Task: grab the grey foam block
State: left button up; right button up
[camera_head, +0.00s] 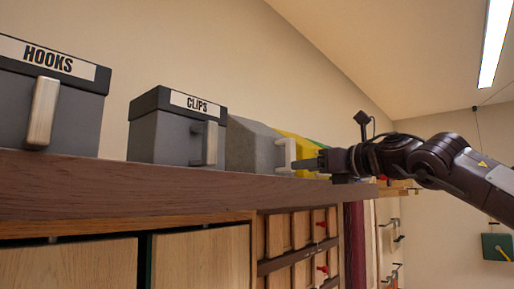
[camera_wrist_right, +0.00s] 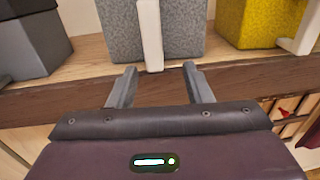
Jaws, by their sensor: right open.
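The grey foam block (camera_head: 250,148) stands on the wooden shelf, right of the CLIPS box. It has a pale upright handle (camera_head: 286,155) on its front; block (camera_wrist_right: 119,32) and handle (camera_wrist_right: 150,36) also show in the right wrist view. My right gripper (camera_head: 308,163) comes in from the right in front of the block. In the wrist view its two fingers (camera_wrist_right: 160,82) are apart and empty, on either side of the handle's lower end and short of it. My left gripper is in neither view.
A grey HOOKS box (camera_head: 50,95) and a grey CLIPS box (camera_head: 175,130), both dark-topped with pale handles, stand left on the shelf (camera_head: 130,185). A yellow block (camera_wrist_right: 262,22) stands right of the grey block. Wooden cabinet fronts (camera_head: 200,258) are below the shelf edge.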

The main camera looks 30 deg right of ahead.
aim_at(288, 167)
jog(key=p+x, duration=0.1)
jog(key=x, duration=0.1)
jog(key=p+x, duration=0.2)
jog(key=shift+w+a+f, duration=0.1)
jog(key=shift+w+a, duration=0.15)
jog(key=shift+a, duration=0.15)
jog(key=shift+w+a+f+p, duration=0.1)
jog(key=shift+w+a+p, duration=0.1)
jog(key=shift+w+p, duration=0.4)
jog(key=shift+w+f, duration=0.1)
jog(key=shift+d, duration=0.1)
jog(key=shift+c, duration=0.3)
grip_shut()
